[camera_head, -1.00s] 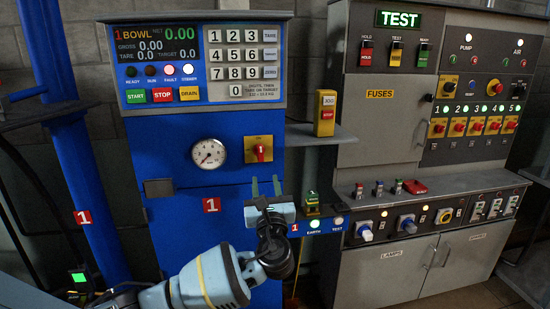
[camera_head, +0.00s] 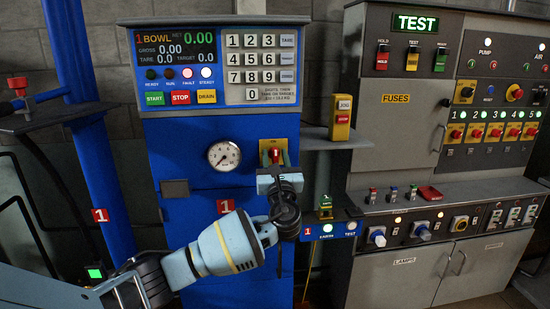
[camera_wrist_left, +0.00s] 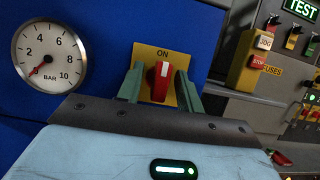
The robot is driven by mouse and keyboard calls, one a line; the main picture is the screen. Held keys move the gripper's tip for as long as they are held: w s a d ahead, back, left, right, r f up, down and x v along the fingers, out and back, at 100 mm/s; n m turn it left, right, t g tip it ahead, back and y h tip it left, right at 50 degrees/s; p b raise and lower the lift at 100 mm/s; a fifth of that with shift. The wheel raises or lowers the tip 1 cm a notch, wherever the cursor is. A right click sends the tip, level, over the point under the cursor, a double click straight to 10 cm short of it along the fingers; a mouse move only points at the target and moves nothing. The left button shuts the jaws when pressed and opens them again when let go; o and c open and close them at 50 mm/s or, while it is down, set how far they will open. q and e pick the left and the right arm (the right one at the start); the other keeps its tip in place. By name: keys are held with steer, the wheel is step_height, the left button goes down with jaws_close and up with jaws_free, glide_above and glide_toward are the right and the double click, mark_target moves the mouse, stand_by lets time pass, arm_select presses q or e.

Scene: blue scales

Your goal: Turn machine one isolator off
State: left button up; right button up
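The machine one isolator is a red rotary handle (camera_wrist_left: 160,81) on a yellow plate (camera_wrist_left: 157,54) marked ON, on the blue machine front. The handle stands about upright, its white mark toward ON. In the head view the isolator handle (camera_head: 274,154) shows just above my left gripper (camera_head: 273,160). In the left wrist view my left gripper (camera_wrist_left: 160,87) has its two green fingers apart, one on each side of the handle. Gaps show between fingers and handle; whether they touch it lower down I cannot tell. My right gripper is not in view.
A pressure gauge (camera_head: 223,156) sits left of the isolator. A yellow box with a red stop button (camera_head: 341,118) stands on a shelf to the right. A small yellow-green block (camera_head: 325,207) is near the earth and test lamps. The grey test cabinet (camera_head: 391,128) stands further right.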

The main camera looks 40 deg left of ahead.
arm_select(q)
steer(key=shift+w+a, duration=0.1)
steer(key=shift+c, duration=0.3)
steer(key=c, duration=0.7)
jaws_close()
